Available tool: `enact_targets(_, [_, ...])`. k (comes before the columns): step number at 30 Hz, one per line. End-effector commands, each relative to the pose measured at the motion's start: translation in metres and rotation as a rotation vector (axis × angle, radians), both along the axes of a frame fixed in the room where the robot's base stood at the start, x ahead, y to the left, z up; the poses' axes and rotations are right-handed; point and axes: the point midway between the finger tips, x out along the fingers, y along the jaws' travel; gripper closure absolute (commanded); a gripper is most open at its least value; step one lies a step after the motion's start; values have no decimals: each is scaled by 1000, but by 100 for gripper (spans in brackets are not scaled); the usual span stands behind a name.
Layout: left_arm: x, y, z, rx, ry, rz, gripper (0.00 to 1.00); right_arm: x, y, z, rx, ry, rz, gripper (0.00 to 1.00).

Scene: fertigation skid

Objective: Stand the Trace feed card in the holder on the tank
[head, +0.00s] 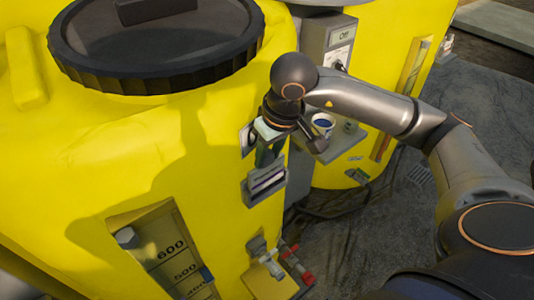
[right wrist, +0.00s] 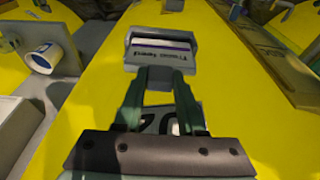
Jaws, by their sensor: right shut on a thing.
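The Trace feed card (right wrist: 160,50) is white with a purple band and dark lettering. It sits within the grey frame of the holder (right wrist: 133,56) in the right wrist view. In the head view the holder (head: 251,196) is on the front of the yellow tank (head: 190,150), with the card's purple and white face (head: 266,180) showing. My right gripper (head: 266,158) points down just above the holder. Its dark green fingers (right wrist: 163,76) are shut on the card at the holder. The contact is small, and I cannot tell how deep the card sits. My left gripper is out of view.
A numbered level window (head: 165,255) is low on the tank, and valve fittings (head: 270,262) are below the holder. A grey control box (head: 328,42) and a blue-white cup-like part (head: 322,124) are close to my right arm. A second yellow tank (head: 400,45) stands behind.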

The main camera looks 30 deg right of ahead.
Motion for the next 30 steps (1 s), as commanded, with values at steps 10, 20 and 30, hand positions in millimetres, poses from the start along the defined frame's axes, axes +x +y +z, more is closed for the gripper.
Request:
enact_targets(10, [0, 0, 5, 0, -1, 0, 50, 4, 1, -10, 1, -2, 0, 100])
enact_targets(20, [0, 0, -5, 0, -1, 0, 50, 4, 0, -18, 0, -2, -1, 100])
enact_targets(30, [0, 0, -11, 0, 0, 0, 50, 4, 0, -21, 0, -2, -1, 100])
